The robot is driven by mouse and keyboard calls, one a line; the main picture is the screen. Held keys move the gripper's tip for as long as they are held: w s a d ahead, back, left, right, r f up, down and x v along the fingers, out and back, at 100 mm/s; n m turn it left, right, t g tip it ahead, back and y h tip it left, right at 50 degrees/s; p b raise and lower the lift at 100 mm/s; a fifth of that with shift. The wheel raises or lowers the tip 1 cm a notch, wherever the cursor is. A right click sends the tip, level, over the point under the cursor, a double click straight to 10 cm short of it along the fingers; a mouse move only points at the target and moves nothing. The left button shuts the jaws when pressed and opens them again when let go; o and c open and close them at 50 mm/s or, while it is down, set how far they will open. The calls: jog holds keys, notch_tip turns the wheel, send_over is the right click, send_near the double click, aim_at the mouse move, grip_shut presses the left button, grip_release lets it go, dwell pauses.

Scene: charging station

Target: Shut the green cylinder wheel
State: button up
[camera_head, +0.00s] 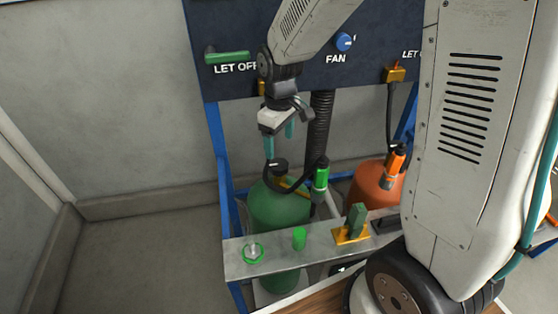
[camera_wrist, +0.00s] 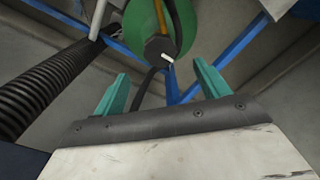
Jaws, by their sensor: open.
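The green cylinder (camera_head: 278,208) stands upright in the blue frame, below my arm. Its wheel (camera_head: 279,165) is a dark round knob on top. In the wrist view the wheel (camera_wrist: 160,47) shows as a dark disc with a white mark, just beyond the fingertips and between their lines. My gripper (camera_head: 279,139) is open and empty, with its teal fingers pointing down just above the wheel. In the wrist view the gripper (camera_wrist: 160,72) has its fingers well apart, one on each side. I see no contact with the wheel.
A black hose loops from the cylinder to a green-and-grey nozzle (camera_head: 320,178). A corrugated duct (camera_head: 319,125) stands close at the right. An orange cylinder (camera_head: 370,186) stands further right. A metal shelf (camera_head: 275,252) crosses in front. The blue panel (camera_head: 230,82) rises behind. Floor at left is clear.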

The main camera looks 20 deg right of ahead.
aim_at(279, 164)
notch_tip(279, 164, down, 8)
jog(key=shift+w+f, duration=0.1)
dwell(0.4)
jog(key=c, duration=1)
